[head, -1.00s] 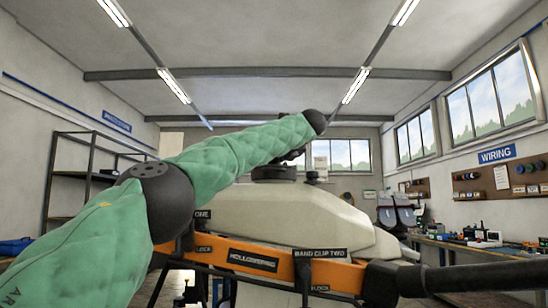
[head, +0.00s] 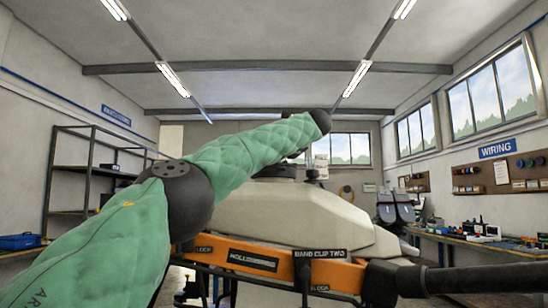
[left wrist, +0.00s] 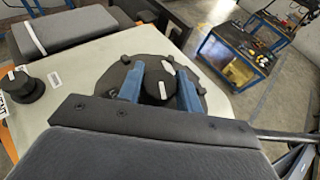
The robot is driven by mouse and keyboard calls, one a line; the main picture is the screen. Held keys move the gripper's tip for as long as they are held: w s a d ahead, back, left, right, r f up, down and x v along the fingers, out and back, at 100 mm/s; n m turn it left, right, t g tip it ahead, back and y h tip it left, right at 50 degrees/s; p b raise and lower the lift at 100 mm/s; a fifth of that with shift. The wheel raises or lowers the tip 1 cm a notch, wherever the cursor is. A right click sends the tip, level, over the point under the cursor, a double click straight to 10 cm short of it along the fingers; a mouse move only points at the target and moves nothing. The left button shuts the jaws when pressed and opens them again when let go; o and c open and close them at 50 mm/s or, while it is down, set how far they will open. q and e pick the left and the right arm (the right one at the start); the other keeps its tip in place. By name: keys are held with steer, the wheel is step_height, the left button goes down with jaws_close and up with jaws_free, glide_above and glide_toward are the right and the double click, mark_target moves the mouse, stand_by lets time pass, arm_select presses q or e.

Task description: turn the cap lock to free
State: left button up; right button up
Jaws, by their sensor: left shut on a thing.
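In the left wrist view a round black cap (left wrist: 207,92) sits on the pale tank (left wrist: 84,68). A dark knob with white marks, the cap lock (left wrist: 152,86), stands at its middle. My left gripper (left wrist: 160,74) has its two blue fingers on either side of this knob and is shut on it. The cap also shows in the head view (head: 274,171), on top of the tank (head: 290,212), partly behind my green left arm. The left fingers are hidden in the head view. My right gripper is not in view.
A smaller black knob (left wrist: 26,92) with a white pointer stands on the tank beside a label. An orange band (head: 215,252) with a clip marked BAND CLIP TWO (head: 320,254) crosses the drone's front. A black tube (head: 480,278) reaches right. Workbenches and shelves stand farther off.

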arm_select(q)
steer(key=o, duration=1)
steer(key=shift+d, duration=0.1)
steer(key=shift+v, duration=3.75)
steer(key=shift+s, duration=0.1)
